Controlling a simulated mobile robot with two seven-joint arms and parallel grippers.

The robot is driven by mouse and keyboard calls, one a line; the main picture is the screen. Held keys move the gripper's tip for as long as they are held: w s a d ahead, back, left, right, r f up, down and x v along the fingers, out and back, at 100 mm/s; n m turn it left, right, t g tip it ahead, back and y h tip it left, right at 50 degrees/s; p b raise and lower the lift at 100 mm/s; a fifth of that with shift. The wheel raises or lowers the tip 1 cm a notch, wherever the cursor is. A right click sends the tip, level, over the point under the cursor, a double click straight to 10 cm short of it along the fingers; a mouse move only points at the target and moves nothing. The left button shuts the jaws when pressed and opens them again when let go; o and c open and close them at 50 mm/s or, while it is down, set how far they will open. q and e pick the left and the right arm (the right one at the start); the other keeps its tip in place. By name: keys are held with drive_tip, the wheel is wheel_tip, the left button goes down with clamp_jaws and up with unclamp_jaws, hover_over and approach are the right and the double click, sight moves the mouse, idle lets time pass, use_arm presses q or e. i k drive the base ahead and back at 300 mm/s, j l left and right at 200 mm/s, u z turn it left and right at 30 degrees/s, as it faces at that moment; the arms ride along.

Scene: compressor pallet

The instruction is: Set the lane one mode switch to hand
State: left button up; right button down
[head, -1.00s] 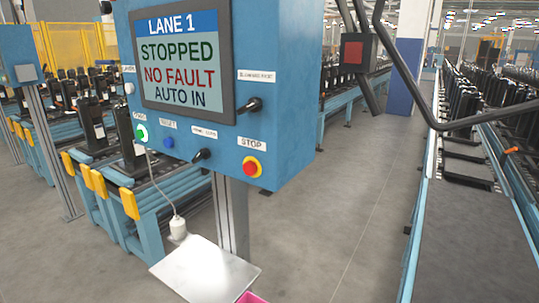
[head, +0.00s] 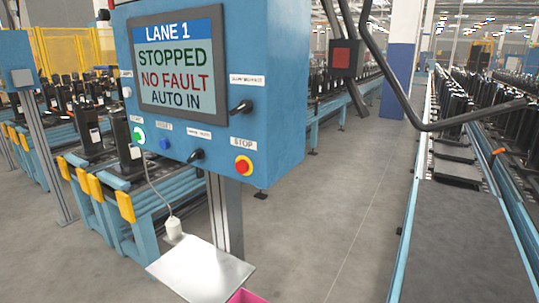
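The blue lane one control box (head: 270,80) stands on a grey post in the head view. Its screen (head: 177,68) reads LANE 1, STOPPED, NO FAULT, AUTO IN. A black lever-type switch (head: 196,156) sits low on the face under a small label. A second black switch (head: 241,107) sits right of the screen under another label. Both labels are too small to read surely, so I cannot tell which is the mode switch. A red stop button (head: 243,166), a blue button (head: 165,144) and a lit green button (head: 139,135) share the face. Neither gripper is in view.
A metal shelf (head: 205,270) juts below the box, with a white corded device (head: 173,228) hanging by it and a pink bin (head: 246,296) at its edge. Conveyors with dark parts run left and right. A dark bent bar (head: 440,123) crosses upper right. Grey floor lies clear between.

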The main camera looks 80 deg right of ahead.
sight(199, 154)
drive_tip(key=z, duration=2.1)
drive_tip(key=j, duration=0.1)
